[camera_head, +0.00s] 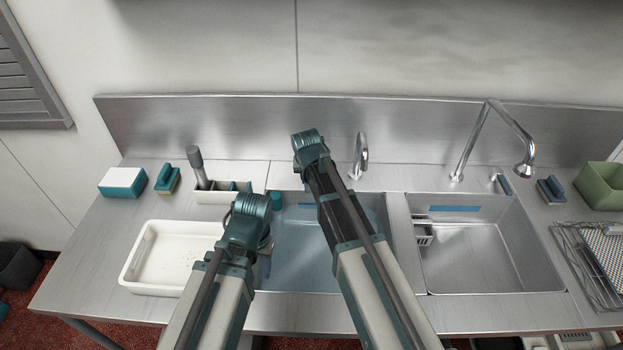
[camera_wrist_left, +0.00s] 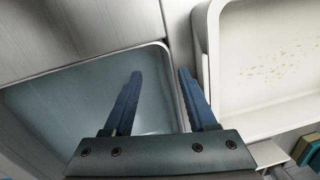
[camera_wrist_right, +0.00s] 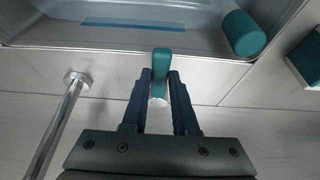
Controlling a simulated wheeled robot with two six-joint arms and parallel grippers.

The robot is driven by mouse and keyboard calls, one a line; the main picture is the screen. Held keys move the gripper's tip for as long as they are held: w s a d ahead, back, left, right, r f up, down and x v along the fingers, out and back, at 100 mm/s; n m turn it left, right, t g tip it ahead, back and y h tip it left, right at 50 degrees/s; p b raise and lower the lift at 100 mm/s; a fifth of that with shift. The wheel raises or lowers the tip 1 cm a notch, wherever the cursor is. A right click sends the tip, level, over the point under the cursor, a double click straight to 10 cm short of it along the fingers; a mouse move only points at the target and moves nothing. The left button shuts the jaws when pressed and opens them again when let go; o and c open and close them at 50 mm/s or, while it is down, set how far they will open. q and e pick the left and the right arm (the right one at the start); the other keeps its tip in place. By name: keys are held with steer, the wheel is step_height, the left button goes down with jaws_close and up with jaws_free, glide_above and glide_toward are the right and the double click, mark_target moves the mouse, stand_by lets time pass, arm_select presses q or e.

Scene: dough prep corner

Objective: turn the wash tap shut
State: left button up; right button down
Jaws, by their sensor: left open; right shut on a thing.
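The wash tap (camera_head: 361,155) is a curved chrome spout behind the left basin, partly beside my right arm. In the right wrist view its chrome post (camera_wrist_right: 58,125) stands at the left. A teal tap lever (camera_wrist_right: 161,62) on a pale base sits between the fingers of my right gripper (camera_wrist_right: 160,80), which is shut on it. The lever is hidden behind my right arm in the head view. My left gripper (camera_wrist_left: 157,78) is open and empty above the edge between the left basin (camera_head: 295,270) and the white tray (camera_head: 130,272). Whether water runs is hidden.
A teal cylinder (camera_head: 276,201) is at the left basin's back corner. A divided caddy (camera_head: 212,197), a brush (camera_head: 166,179) and a white-and-teal block (camera_head: 122,182) stand at left. The right basin (camera_head: 480,265) has a tall faucet (camera_head: 468,140). A green bin (camera_head: 600,185) stands at right.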

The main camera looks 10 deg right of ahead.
steer(key=c, duration=0.7)
jaws_free()
steer(key=shift+r, duration=0.1)
steer(key=p+v, duration=1.2)
steer(key=v, duration=0.1)
steer(key=shift+s+r+p, duration=0.15)
steer(key=shift+r+p, duration=0.15)
steer(key=shift+p, duration=0.1)
steer(key=s+a+f+n+g+b, duration=0.1)
steer(key=s+f+n+b, duration=0.1)
steer(key=s, duration=0.5)
steer(key=s+a+f+n+g+b, duration=0.2)
steer(key=s+f, duration=0.1)
steer(key=s, duration=0.4)
steer(key=s+a+f+n+g+b, duration=0.1)
steer(key=s+f+n+b, duration=0.1)
steer(key=s, duration=0.6)
steer(key=shift+a+f+g+b, duration=0.35)
steer(key=shift+f+b, duration=0.1)
steer(key=shift+f, duration=0.3)
